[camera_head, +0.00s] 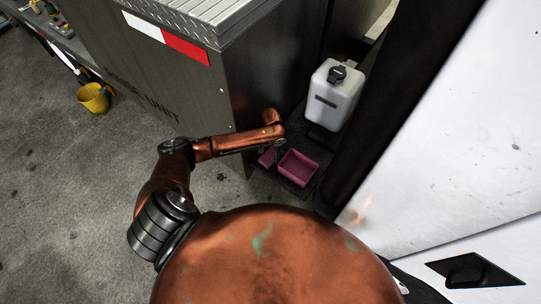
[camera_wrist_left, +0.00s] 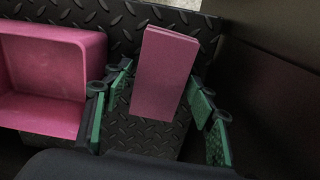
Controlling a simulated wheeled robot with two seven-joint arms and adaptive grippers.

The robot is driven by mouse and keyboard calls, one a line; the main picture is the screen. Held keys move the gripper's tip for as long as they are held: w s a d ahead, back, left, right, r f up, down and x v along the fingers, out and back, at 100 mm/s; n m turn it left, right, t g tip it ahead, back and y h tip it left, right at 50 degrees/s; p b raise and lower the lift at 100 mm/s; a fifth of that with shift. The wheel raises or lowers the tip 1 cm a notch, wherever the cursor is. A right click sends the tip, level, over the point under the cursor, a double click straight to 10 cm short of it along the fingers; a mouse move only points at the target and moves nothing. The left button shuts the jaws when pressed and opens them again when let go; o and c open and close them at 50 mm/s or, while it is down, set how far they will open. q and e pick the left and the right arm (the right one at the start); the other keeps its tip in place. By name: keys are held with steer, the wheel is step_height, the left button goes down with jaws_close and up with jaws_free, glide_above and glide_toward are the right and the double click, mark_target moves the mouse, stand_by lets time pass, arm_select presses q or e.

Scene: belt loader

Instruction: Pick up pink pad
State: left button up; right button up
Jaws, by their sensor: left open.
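The pink pad (camera_wrist_left: 163,75) is a flat-sided rectangular block on the black diamond-plate surface, in the middle of the left wrist view. It also shows small in the head view (camera_head: 267,158), left of a pink bin (camera_head: 298,169). My left gripper (camera_head: 277,144) is open. In the wrist view its green-padded fingers stand on either side of the pad's lower part, with a visible gap at each side. The bin (camera_wrist_left: 55,75) lies just left of the left fingers. My right gripper is not in view.
A white jug (camera_head: 334,95) with a dark cap stands behind the bin. A grey metal cabinet (camera_head: 190,90) rises on the left and a white panel (camera_head: 470,140) on the right, leaving a narrow space. A yellow bucket (camera_head: 94,98) stands far left.

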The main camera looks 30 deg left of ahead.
arm_select(q)
steer(key=shift+f, duration=0.15)
steer(key=shift+c, duration=0.2)
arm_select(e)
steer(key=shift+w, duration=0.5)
arm_select(q)
steer(key=c, duration=0.9)
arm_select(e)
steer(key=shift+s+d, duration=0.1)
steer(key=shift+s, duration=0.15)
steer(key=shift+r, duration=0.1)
